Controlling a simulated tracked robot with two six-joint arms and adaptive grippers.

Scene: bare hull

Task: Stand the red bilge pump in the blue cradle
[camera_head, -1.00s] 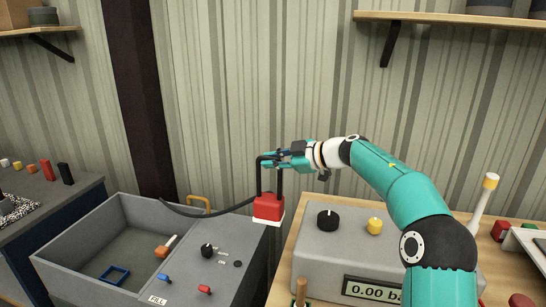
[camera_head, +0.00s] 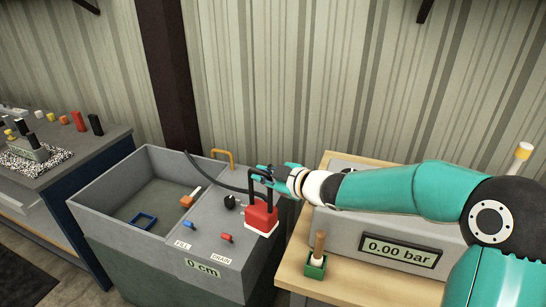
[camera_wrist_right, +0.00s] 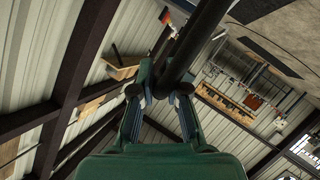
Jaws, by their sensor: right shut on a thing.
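My right gripper (camera_head: 266,174) is shut on the pump's black handle. It holds the pump upright, by the right end of the grey tank's control panel; I cannot tell whether the base touches anything. In the right wrist view a dark bar, which looks like the handle (camera_wrist_right: 196,45), runs between the fingers (camera_wrist_right: 160,95). The blue cradle (camera_head: 144,221) is a small open frame on the tank floor, left of the pump. My left gripper is not in view.
The grey tank (camera_head: 98,195) has raised walls around the cradle. Its panel carries a black knob (camera_head: 230,201), blue and red switches and a yellow handle (camera_head: 222,157). An orange-and-white tool (camera_head: 188,199) lies at the tank's right side. A pressure box (camera_head: 345,238) stands on the right bench.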

